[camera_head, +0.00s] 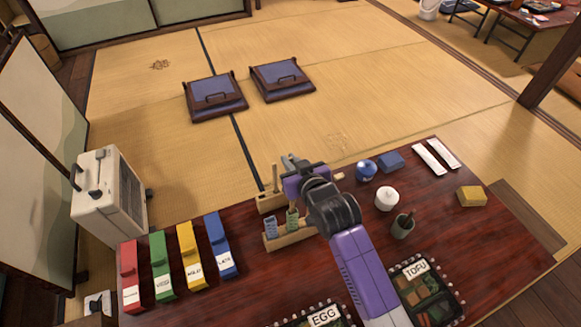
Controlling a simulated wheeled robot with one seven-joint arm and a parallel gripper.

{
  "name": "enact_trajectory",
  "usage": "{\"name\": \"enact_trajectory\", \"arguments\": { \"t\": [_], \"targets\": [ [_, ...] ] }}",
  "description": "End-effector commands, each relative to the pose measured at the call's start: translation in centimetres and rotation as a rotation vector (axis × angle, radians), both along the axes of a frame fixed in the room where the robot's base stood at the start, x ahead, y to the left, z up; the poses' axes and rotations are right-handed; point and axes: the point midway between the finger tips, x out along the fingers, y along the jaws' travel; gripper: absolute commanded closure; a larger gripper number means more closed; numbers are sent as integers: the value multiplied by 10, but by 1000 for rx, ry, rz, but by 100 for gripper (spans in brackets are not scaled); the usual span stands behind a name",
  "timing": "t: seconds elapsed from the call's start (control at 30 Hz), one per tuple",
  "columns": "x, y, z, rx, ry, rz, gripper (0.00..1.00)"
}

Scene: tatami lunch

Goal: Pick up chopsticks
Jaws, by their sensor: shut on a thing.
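My gripper (292,170) is at the far edge of the dark red table, above a wooden holder (270,203). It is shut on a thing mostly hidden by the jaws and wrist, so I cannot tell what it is. A small pale tip (339,177) shows just right of the wrist. A thin upright stick (275,177) stands in the holder, left of the gripper. Two long white paper sleeves, which may hold chopsticks, lie side by side at the back right: a left one (429,158) and a right one (444,153). My gripper is well left of them.
On the table (490,235) stand a second wooden holder (290,239), a blue pot (367,169), a white jar (386,198), a dark cup (402,225), a yellow block (471,196) and coloured labelled boxes (190,256). Lunch boxes (431,291) lie at the front.

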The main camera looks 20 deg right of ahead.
Motion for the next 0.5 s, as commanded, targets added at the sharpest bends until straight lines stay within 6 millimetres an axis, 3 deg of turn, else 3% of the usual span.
{"name": "enact_trajectory", "arguments": {
  "t": [0.27,0.5],
  "targets": [
    [1,0,32,0,-4,0,100],
    [1,0,78,0,-3,0,100]
  ]
}}
